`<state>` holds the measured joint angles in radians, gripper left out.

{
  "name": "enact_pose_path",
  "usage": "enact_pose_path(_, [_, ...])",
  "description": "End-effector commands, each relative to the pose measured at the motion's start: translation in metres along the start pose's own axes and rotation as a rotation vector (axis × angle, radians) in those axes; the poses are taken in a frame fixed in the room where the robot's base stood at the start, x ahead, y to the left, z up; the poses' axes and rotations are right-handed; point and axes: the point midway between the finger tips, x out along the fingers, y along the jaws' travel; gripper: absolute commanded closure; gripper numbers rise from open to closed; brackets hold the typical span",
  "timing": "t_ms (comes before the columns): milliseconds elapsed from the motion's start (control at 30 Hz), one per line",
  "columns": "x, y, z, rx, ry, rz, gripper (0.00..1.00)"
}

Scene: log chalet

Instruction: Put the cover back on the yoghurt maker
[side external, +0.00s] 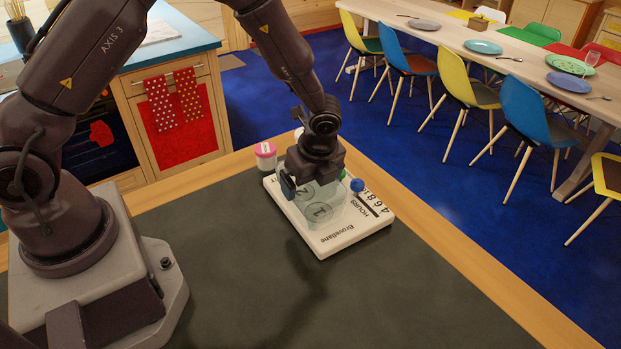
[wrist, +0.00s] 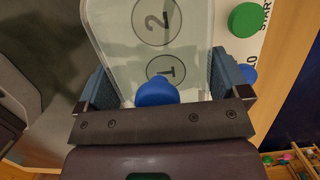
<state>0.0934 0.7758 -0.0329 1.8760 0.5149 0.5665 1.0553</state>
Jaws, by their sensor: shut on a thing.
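The yoghurt maker (side external: 335,243) is a flat white base marked "Brovellane" and "HOURS", with numbered circles, on the dark worktop. Its clear cover (side external: 350,208) is over the circles; it also shows in the wrist view (wrist: 200,50), with circles 1 and 2 visible through it. My gripper (wrist: 162,82) is shut on the cover, one finger at each side. In the side view my gripper (side external: 312,187) points down over the base and hides part of the cover. A blue round part (wrist: 156,92) shows between the fingers. I cannot tell whether the cover touches the base.
A pink-lidded jar (side external: 265,155) stands just behind the base, near the worktop's wooden edge. A blue knob (side external: 357,185) and a green knob (wrist: 244,20) are beside the cover. The dark worktop (side external: 400,300) in front is clear.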

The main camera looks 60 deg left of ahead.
Motion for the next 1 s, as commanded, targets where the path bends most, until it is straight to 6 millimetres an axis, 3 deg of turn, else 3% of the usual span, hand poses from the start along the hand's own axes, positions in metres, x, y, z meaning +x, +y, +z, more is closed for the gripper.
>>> enact_pose_path(133, [0.003, 0.0, -0.001, 0.001, 0.0, 0.001, 0.33])
enact_pose_path(167, [0.003, 0.0, -0.001, 0.0, 0.0, 0.001, 0.0])
enact_pose_path(533, [-0.008, -0.001, 0.0, -0.002, 0.001, -0.002, 0.0])
enact_pose_path(1000, [-0.101, -0.001, 0.0, -0.002, 0.001, -0.003, 0.0])
